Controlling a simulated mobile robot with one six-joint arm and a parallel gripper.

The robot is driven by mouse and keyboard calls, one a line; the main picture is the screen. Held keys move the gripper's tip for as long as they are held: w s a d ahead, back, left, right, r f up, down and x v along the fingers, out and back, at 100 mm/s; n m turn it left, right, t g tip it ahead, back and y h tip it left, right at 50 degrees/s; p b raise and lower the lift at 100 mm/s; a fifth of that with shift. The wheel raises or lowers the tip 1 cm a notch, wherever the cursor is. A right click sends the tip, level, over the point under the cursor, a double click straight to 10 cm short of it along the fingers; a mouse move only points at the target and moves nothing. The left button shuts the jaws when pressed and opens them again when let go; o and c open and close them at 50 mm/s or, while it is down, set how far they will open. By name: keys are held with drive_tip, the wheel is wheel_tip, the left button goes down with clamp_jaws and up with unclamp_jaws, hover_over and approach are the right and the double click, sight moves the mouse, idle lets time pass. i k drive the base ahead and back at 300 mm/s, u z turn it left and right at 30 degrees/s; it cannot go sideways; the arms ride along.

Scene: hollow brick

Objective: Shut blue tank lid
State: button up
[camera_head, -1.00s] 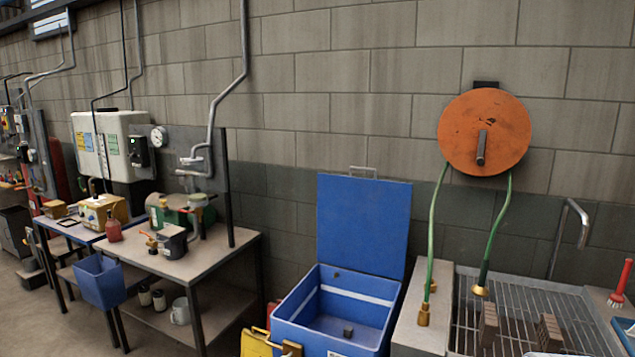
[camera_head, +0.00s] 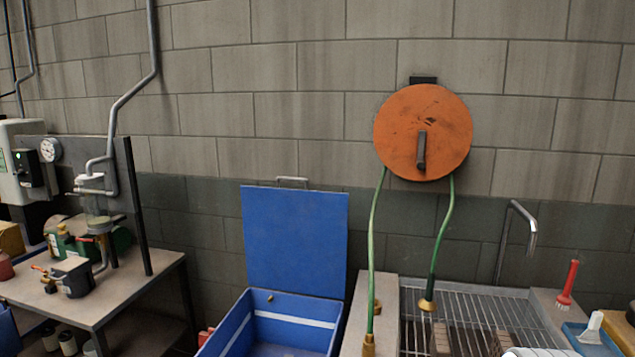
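The blue tank (camera_head: 318,338) stands low in the middle of the head view, its near part cut off by the bottom edge. Its blue lid (camera_head: 294,240) is hinged at the back and stands upright, wide open, close to the wall. A metal handle (camera_head: 292,181) sits on the lid's top edge. The tank's interior shows a white band along the inner walls. My gripper is not in view.
An orange hose reel (camera_head: 423,133) hangs on the wall, with green hoses (camera_head: 375,240) reaching down to a ledge and a metal grate (camera_head: 465,312) right of the tank. A bent tap (camera_head: 525,222) rises behind the grate. A workbench (camera_head: 110,298) with equipment stands left.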

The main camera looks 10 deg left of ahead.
sight(296, 241)
drive_tip(key=u, duration=0.25)
drive_tip(key=i, duration=0.65)
drive_tip(key=u, duration=3.2)
drive_tip(key=i, duration=1.7)
drive_tip(key=z, duration=2.1)
